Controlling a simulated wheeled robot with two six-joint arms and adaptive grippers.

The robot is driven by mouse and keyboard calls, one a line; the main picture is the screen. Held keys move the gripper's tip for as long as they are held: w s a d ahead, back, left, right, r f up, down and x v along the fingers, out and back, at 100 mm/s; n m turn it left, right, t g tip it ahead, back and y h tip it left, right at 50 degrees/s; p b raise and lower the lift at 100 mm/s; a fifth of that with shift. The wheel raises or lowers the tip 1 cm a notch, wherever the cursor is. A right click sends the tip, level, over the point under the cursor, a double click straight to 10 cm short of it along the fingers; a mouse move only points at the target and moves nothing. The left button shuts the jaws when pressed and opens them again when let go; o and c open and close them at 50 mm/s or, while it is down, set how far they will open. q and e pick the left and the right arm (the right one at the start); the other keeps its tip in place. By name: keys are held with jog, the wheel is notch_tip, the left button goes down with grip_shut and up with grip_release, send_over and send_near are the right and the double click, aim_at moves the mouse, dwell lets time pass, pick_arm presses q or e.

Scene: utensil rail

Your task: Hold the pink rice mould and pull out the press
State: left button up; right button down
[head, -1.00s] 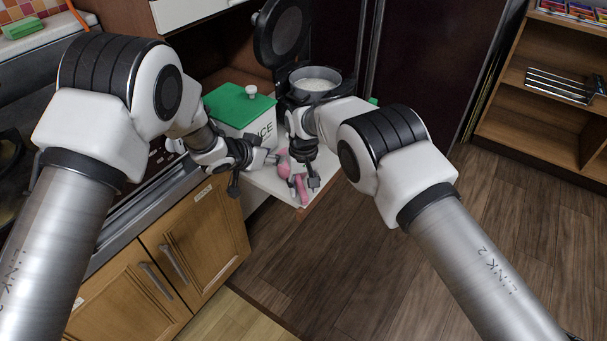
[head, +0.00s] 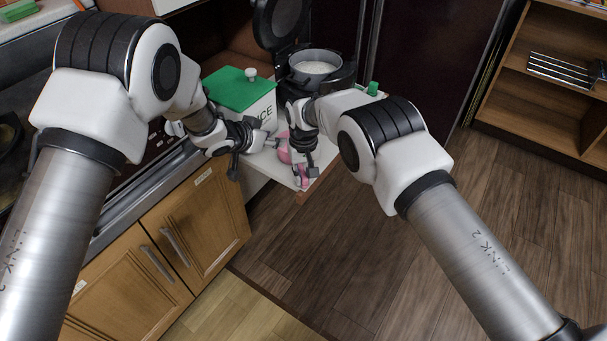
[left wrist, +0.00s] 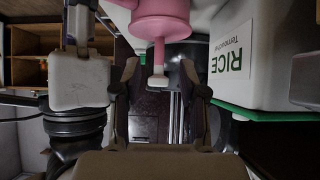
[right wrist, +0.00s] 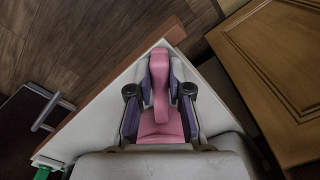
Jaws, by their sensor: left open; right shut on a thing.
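The pink rice mould (head: 284,152) is at the front of the white counter. In the left wrist view its round pink body (left wrist: 160,22) is at the top, with the press (left wrist: 159,52), a thin pink stem with a pale end, sticking out towards me. My left gripper (left wrist: 159,68) is open, its fingers on either side of the press's end, with gaps showing. My right gripper (right wrist: 159,88) is shut on the mould's long pink handle (right wrist: 159,70). The right gripper hides part of the mould in the head view.
A white rice box with a green lid (head: 240,88) stands close behind my left gripper. An open dark rice cooker (head: 343,72) with white contents stands behind my right gripper. The counter's wooden front edge (head: 318,184) is close to the mould; open floor lies beyond.

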pick_arm(q)
jog(key=shift+o, duration=0.6)
jog(key=shift+w+r, duration=0.1)
jog(key=shift+w, duration=0.05)
jog(key=w+a+r+n+t+y, duration=0.2)
jog(key=w+a+r+n+y, duration=0.25)
jog(key=w+r+n, duration=0.5)
jog(key=s+d+n+g+h, duration=0.2)
jog(key=d+n+g, duration=0.15)
jog(key=n, duration=0.75)
jog(key=s+d+n+g+h, duration=0.1)
jog(key=s+d+n+g, duration=0.2)
jog(key=n, duration=0.8)
jog(key=shift+m+g, duration=0.25)
jog(key=shift+g, duration=0.3)
jog(key=x, duration=0.9)
jog(key=shift+w+a+f, duration=0.15)
jog(key=shift+a+f, duration=0.05)
jog(key=shift+f, duration=0.05)
